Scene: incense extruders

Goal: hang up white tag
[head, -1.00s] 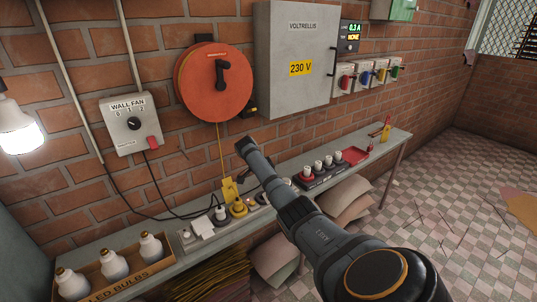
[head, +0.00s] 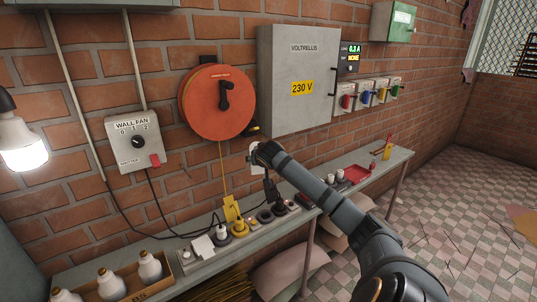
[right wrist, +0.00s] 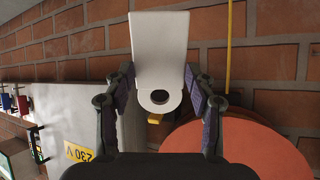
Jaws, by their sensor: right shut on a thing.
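My right gripper (right wrist: 160,88) is shut on the white tag (right wrist: 160,45), with a finger on each side of its rounded end. That end has a dark round hole, and the flat body stretches away to the top of the right wrist view. In the head view the white tag (head: 256,158) shows partly behind my right wrist, in front of the brick wall. A small black and yellow fitting (head: 251,130) sits on the wall just above it, beside the reel. In the right wrist view a bit of yellow (right wrist: 155,118) shows behind the tag's holed end. My left gripper is out of view.
The orange-red reel (head: 205,112) and grey 230 V cabinet (head: 290,65) flank the tag's spot. Below, the narrow shelf (head: 225,262) holds plugs, a yellow item (head: 231,208) and a bulb box (head: 135,296). A yellow cord (head: 222,165) hangs from the reel.

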